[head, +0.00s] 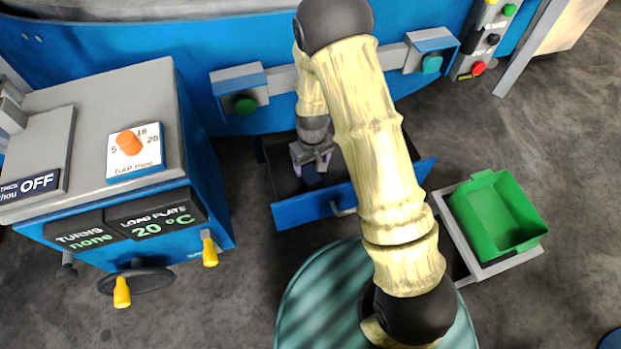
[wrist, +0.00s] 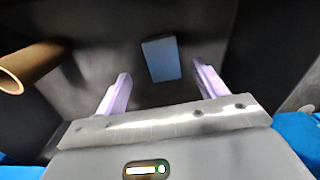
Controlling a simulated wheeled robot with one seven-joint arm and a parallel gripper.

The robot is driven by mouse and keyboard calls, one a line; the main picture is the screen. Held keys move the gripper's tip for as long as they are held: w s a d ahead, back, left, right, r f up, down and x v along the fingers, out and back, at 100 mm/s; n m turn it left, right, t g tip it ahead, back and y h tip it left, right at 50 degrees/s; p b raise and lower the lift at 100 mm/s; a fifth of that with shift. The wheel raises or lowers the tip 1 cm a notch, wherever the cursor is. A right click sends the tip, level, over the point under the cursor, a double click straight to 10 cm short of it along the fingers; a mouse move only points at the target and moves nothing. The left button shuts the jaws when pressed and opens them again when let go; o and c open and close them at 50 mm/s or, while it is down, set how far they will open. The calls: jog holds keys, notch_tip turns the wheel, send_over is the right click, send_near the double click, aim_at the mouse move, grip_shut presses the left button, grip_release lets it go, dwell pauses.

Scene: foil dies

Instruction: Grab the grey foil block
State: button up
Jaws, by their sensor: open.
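The grey foil block (wrist: 162,59) lies on the dark floor of an open blue drawer (head: 312,207). It looks blue-grey in the wrist view. In the head view a small dark block (head: 312,177) shows just under my gripper (head: 310,166), partly covered by it. My gripper reaches down into the drawer. In the wrist view my gripper (wrist: 162,73) has its two pale fingers apart, with the block in line with the gap between them and a little beyond the fingertips. Nothing is held.
A brown tube (wrist: 30,66) lies left of the block in the wrist view. The drawer's walls and front, with a handle (head: 344,211), surround my gripper. A green bin (head: 497,212) stands at right. A blue control cabinet (head: 120,180) stands at left.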

aim_at(311, 175)
jog(key=shift+f, duration=0.4)
jog(key=shift+f, duration=0.1)
jog(key=f+b, duration=0.2)
jog(key=f, duration=0.3)
jog(key=shift+a, duration=0.2)
jog(key=c, duration=1.1)
